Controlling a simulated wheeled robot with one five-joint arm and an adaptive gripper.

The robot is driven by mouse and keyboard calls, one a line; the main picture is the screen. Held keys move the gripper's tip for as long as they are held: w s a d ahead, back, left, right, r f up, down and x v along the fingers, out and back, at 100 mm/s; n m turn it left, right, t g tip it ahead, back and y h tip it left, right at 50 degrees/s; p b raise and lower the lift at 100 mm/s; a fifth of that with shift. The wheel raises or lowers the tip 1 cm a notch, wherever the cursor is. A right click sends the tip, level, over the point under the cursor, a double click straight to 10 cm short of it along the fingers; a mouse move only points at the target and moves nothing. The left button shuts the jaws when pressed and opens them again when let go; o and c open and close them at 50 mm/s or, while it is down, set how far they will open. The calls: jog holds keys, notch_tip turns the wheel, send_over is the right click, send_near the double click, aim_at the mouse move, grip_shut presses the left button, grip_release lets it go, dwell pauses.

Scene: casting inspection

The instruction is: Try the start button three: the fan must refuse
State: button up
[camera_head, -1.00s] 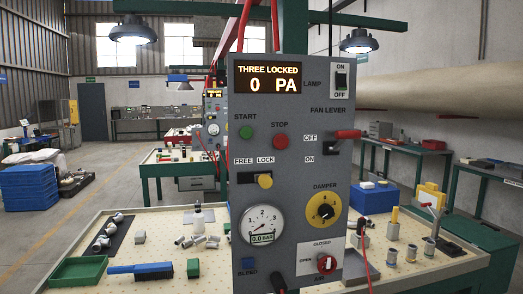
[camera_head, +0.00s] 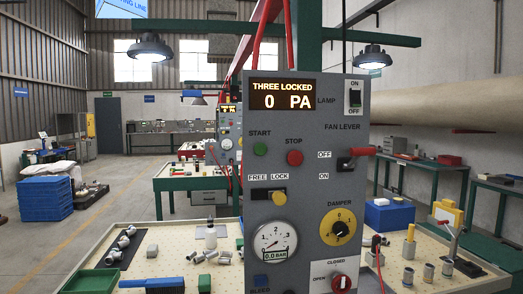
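The grey control panel (camera_head: 310,120) stands at the centre. Its display (camera_head: 283,95) reads "THREE LOCKED 0 PA". The green start button (camera_head: 260,149) sits at the upper left, with the red stop button (camera_head: 294,157) to its right. Below, a yellow slider knob (camera_head: 279,198) sits toward the right, under the LOCK label (camera_head: 280,177). The red fan lever (camera_head: 362,151) points right, level with the OFF label. The gauge (camera_head: 273,242) reads 0.0 BAR. My gripper is not in view, and nothing visible touches the start button.
Behind the panel, a pegboard table (camera_head: 165,240) holds small metal parts, a green tray (camera_head: 90,281) and a blue-handled brush (camera_head: 152,284). The panel also bears a yellow damper dial (camera_head: 338,227) and a red air knob (camera_head: 341,282). Open floor lies at left, before blue crates (camera_head: 46,198).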

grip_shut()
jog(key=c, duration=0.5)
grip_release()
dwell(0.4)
